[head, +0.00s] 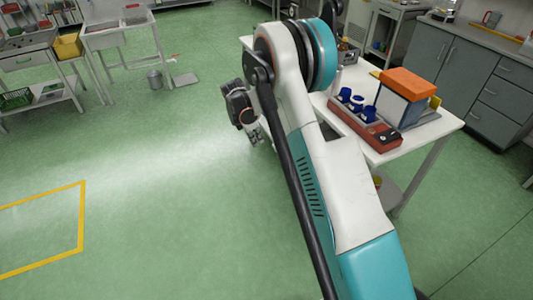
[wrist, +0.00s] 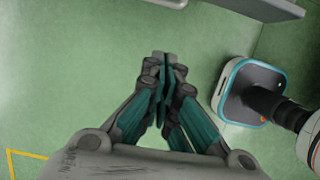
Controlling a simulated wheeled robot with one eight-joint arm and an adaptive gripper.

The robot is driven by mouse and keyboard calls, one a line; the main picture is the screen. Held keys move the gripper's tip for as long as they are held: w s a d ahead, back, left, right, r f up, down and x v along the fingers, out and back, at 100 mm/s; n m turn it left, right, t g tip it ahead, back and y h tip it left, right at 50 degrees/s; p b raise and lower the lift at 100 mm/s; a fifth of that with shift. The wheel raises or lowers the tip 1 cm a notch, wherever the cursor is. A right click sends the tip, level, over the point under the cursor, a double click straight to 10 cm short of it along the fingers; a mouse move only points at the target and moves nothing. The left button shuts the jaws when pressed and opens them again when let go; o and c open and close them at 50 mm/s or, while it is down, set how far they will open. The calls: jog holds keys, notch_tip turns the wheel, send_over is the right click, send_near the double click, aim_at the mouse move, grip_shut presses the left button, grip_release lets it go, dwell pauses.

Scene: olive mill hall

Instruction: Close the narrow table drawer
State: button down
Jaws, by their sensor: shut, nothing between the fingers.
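My gripper (head: 256,137) hangs beside the left side of the white table (head: 437,133), low over the green floor. In the wrist view its fingers (wrist: 163,62) are together, with nothing between them. I cannot make out the narrow table drawer for sure. My arm covers much of the white table's near left side in the head view. A grey edge (wrist: 262,8) and a pale handle-like bar (wrist: 168,2) show at the top of the wrist view, apart from the fingertips. I cannot tell whether either belongs to the drawer.
The white table bears a red rack with blue cups (head: 357,103) and an orange-topped box (head: 408,84). Grey cabinets (head: 455,62) stand behind it. The floor between is clear.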

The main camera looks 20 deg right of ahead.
jog(key=d+f+b, duration=0.3)
jog(key=d+f, duration=0.3)
jog(key=f, duration=0.4)
jog(key=shift+w+d+f, duration=0.15)
jog(key=shift+w+d, duration=0.05)
jog(key=shift+d, duration=0.2)
jog(key=shift+d, duration=0.1)
jog(key=d+b, duration=0.1)
jog(key=d, duration=0.7)
jog(key=d+b, duration=0.1)
jog(key=d, duration=0.8)
jog(key=d+b, duration=0.1)
jog(key=d, duration=0.8)
jog(key=shift+w+d, duration=0.15)
jog(key=shift+w, duration=0.25)
